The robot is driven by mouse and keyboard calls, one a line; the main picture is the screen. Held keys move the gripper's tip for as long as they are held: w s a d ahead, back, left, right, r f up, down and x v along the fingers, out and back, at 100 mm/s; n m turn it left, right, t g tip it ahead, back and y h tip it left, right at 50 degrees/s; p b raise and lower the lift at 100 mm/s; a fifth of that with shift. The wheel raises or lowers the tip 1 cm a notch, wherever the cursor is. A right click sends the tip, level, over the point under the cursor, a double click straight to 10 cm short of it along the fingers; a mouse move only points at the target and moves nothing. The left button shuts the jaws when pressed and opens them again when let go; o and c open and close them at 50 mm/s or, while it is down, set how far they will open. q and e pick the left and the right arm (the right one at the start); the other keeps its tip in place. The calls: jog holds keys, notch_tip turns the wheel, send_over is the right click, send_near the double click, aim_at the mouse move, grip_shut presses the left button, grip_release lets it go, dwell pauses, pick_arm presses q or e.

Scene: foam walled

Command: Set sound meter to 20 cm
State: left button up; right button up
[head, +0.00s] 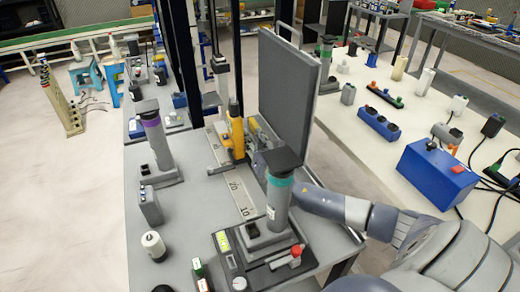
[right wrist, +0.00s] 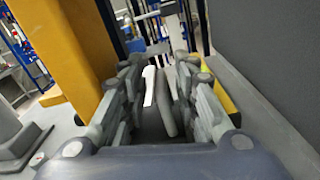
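The yellow device (head: 236,132), which I take to be the sound meter, stands upright by a pale ruler strip (head: 241,198) on the grey table. Marks 20 and 10 are readable; the device stands beyond 20, farther from me. Its exact reading is too small to tell. My right gripper (head: 257,133) is just right of it, partly hidden by the teal-banded device. In the right wrist view, its fingers (right wrist: 162,80) are apart. A yellow face (right wrist: 75,45) rises close on the left; grey and white strips show between the fingers, contact unclear. My left gripper is out of view.
A tall dark foam panel (head: 288,85) stands close to the right of my right gripper. A teal-banded device (head: 279,195) stands in front, and a purple-banded one (head: 153,135) to the left. The table left of the ruler has some free room.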

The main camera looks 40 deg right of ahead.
jog(key=v, duration=1.1)
jog(key=shift+s, duration=0.1)
jog(key=shift+c, duration=0.5)
jog(key=shift+a, duration=0.15)
